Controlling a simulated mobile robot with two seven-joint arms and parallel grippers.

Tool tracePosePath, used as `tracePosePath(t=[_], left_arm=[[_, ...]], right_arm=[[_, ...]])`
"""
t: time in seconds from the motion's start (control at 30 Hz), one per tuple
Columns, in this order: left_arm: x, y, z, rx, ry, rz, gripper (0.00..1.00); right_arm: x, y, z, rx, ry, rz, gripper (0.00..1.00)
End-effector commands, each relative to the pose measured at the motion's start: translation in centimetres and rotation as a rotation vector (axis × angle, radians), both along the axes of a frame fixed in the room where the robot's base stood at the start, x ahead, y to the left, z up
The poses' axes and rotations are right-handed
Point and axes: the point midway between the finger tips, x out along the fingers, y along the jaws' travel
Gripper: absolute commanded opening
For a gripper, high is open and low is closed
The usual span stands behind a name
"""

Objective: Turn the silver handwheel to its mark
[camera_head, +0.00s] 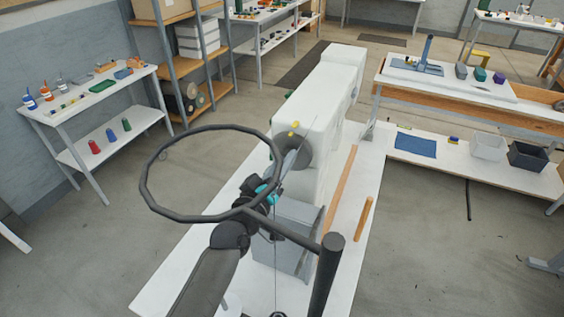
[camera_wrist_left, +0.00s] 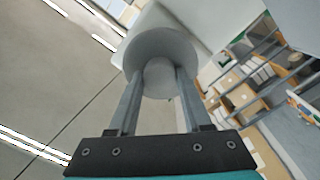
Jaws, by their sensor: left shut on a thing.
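The silver handwheel (camera_head: 304,152) is a grey disc on the near end of the white press body (camera_head: 325,110). A small yellow mark (camera_head: 294,124) shows by its upper rim. My left gripper (camera_head: 289,160) reaches it from the near side and partly covers it. In the left wrist view the wheel (camera_wrist_left: 172,42) faces me, and the fingers of my left gripper (camera_wrist_left: 159,82) lie on both sides of its round hub, shut on it. Whether the wheel lines up with the mark I cannot tell. My right gripper is out of view.
A large dark ring (camera_head: 146,188) on a dark post (camera_head: 326,275) stands in the foreground, overlapping my arm in the picture. A grey box (camera_head: 290,240) sits below the wheel on the white table (camera_head: 190,270). Wooden strips (camera_head: 362,220) lie at right. Open floor lies on both sides.

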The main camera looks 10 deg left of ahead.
Motion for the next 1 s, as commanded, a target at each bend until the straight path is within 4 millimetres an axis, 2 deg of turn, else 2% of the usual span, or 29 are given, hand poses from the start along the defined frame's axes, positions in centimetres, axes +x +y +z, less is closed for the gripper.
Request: tracePosePath(t=[0.03,0.07,0.3,0.67,0.87,1.0], left_arm=[[0.0,0.0,0.1,0.001,-0.002,0.0,0.0],[0.0,0.0,0.1,0.001,-0.002,0.0,0.5],[0.0,0.0,0.0,0.002,-0.002,0.0,0.77],[-0.4,0.1,-0.1,0.002,0.0,0.001,0.79],[-2.6,0.6,-0.2,0.002,0.002,0.001,0.79],[-4.9,1.1,-0.3,0.003,0.001,0.001,0.79]], right_arm=[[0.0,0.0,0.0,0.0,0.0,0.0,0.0],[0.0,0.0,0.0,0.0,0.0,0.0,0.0],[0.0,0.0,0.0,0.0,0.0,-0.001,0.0],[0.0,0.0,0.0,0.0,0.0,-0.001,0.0],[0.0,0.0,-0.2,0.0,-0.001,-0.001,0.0],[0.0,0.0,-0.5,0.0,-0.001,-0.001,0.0]])
